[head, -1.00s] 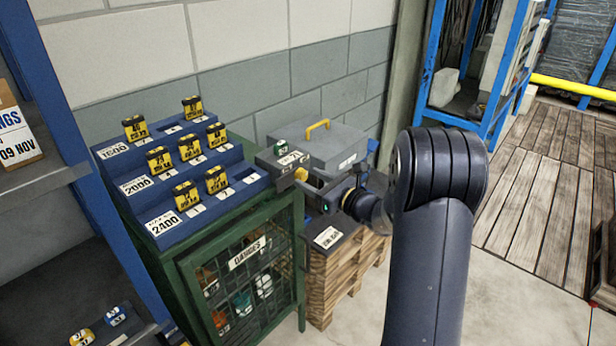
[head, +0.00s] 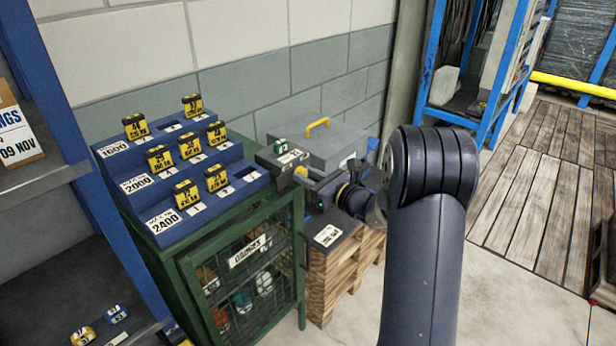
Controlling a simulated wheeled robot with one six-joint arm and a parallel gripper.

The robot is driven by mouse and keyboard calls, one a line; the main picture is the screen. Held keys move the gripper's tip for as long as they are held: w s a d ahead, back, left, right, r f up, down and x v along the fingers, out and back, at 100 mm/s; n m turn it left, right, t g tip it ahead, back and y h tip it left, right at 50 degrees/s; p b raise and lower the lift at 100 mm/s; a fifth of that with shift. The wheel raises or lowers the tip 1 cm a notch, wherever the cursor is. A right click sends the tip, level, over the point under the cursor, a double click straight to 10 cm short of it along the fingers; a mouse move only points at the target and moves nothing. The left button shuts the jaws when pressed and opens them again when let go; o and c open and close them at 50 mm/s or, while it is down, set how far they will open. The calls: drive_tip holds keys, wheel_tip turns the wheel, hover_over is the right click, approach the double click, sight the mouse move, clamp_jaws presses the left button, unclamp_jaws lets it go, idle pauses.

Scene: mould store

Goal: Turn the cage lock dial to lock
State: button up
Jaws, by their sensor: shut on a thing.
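The green wire-mesh cage (head: 190,268) has a white sign (head: 250,250) on its door and several coloured items behind the mesh. A small yellow knob (head: 300,171), which seems to be the lock dial, shows at the front of a dark grey box by the cage's top right corner. My gripper (head: 305,181) is at this knob, coming from the right, and appears shut on it. The fingertips are small and partly hidden, and the dial's markings cannot be read.
A blue stepped rack (head: 215,193) with several yellow-and-black blocks stands on the cage. A grey case (head: 325,145) with a yellow handle is behind my gripper. A wooden pallet stack (head: 340,270) stands right of the cage. A blue shelf (head: 55,182) is at the left.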

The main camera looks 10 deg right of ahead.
clamp_jaws()
drive_tip(key=shift+f+b, duration=0.15)
drive_tip(key=shift+b, duration=0.3)
drive_tip(key=n+b, duration=1.8)
drive_tip(key=b, duration=1)
drive_tip(key=shift+a+f+b, duration=0.1)
drive_tip(key=shift+b, duration=0.2)
